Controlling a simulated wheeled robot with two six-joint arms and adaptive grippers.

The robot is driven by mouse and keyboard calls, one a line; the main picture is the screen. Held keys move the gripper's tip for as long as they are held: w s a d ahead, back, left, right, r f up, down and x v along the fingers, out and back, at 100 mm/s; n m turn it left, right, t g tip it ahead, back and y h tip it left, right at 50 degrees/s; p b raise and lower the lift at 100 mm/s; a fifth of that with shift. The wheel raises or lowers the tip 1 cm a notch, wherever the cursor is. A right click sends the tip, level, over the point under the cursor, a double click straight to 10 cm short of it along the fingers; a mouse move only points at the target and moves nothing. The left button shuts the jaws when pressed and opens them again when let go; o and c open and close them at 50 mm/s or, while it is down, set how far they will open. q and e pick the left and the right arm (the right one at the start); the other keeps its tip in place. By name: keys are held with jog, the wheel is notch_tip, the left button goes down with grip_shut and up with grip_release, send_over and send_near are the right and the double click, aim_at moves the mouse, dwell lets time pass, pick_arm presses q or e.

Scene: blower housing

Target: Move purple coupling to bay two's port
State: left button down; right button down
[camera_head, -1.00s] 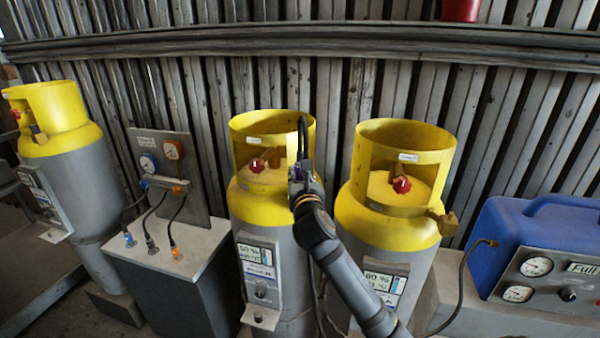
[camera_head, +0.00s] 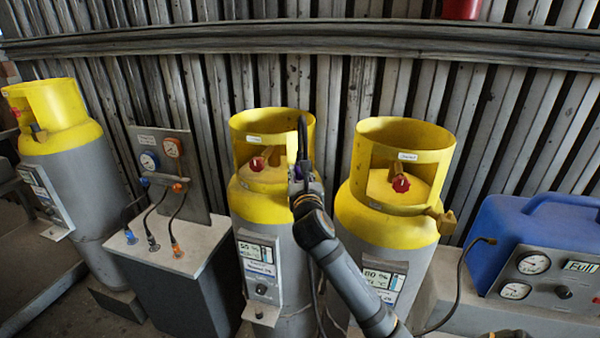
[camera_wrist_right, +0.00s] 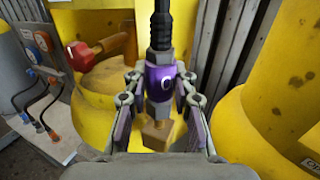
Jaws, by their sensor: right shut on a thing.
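The purple coupling (camera_wrist_right: 160,80) is between the fingers of my right gripper (camera_wrist_right: 160,95) in the right wrist view, with a black hose rising from its top. A brass fitting (camera_wrist_right: 157,134) shows directly below the coupling; I cannot tell whether the two are joined. In the head view my right gripper (camera_head: 305,178) is at the right side of the middle yellow-topped cylinder (camera_head: 265,205), at the height of its collar opening. The gripper hides most of the coupling there. My left gripper is not in view.
Another yellow-topped cylinder (camera_head: 390,222) stands close on the right, and one (camera_head: 62,150) stands far left. A gauge manifold (camera_head: 165,165) with several hoses stands on a grey box. A blue machine (camera_head: 540,245) is at the right. A ribbed wall is behind.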

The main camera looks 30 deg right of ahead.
jog(key=shift+f+b, duration=0.75)
jog(key=shift+f, duration=0.7)
jog(key=c, duration=1)
grip_release()
jog(key=v, duration=1.2)
jog(key=shift+r, duration=0.1)
